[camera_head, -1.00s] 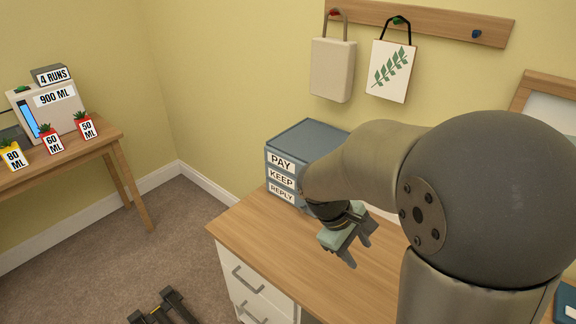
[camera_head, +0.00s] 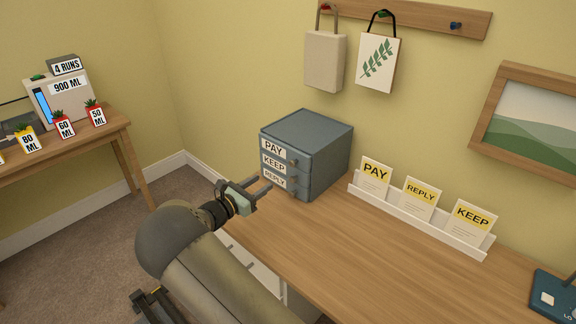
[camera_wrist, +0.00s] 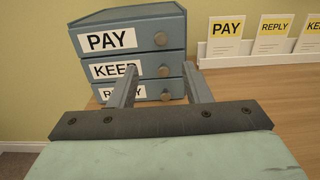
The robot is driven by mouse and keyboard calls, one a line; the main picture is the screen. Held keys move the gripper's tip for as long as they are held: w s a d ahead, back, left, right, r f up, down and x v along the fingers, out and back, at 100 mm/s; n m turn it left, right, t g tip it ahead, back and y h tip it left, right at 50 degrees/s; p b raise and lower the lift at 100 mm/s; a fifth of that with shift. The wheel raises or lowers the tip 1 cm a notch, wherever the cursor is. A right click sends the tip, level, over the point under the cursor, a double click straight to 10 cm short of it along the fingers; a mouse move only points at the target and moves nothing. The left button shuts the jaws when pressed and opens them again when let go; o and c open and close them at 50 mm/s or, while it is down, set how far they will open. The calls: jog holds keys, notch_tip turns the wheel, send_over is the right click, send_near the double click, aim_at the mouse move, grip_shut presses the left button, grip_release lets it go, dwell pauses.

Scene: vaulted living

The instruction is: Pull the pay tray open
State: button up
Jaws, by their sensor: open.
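A blue-grey unit of three stacked trays (camera_head: 322,135) stands on the wooden desk against the wall. Its top tray, labelled PAY (camera_head: 275,149), looks shut; its round knob (camera_wrist: 160,39) shows in the wrist view. Below it are the KEEP tray (camera_wrist: 103,71) and the REPLY tray (camera_wrist: 112,93), each with a knob. My gripper (camera_head: 266,187) is open and empty, in front of the unit at about the height of the lower trays.
A white rack (camera_head: 420,222) with PAY, REPLY and KEEP cards stands right of the unit. The desk (camera_head: 390,270) is mostly bare, with a dark blue object (camera_head: 553,295) at right. Two bags (camera_head: 377,64) hang above. A side table (camera_head: 105,136) stands at left.

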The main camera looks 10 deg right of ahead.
aim_at(291, 164)
jog(key=p+x, duration=0.2)
jog(key=x, duration=1.1)
jog(key=shift+w+d, duration=0.2)
jog(key=shift+d, duration=0.15)
jog(key=shift+c, duration=0.3)
jog(key=shift+s+a, duration=0.1)
grip_shut()
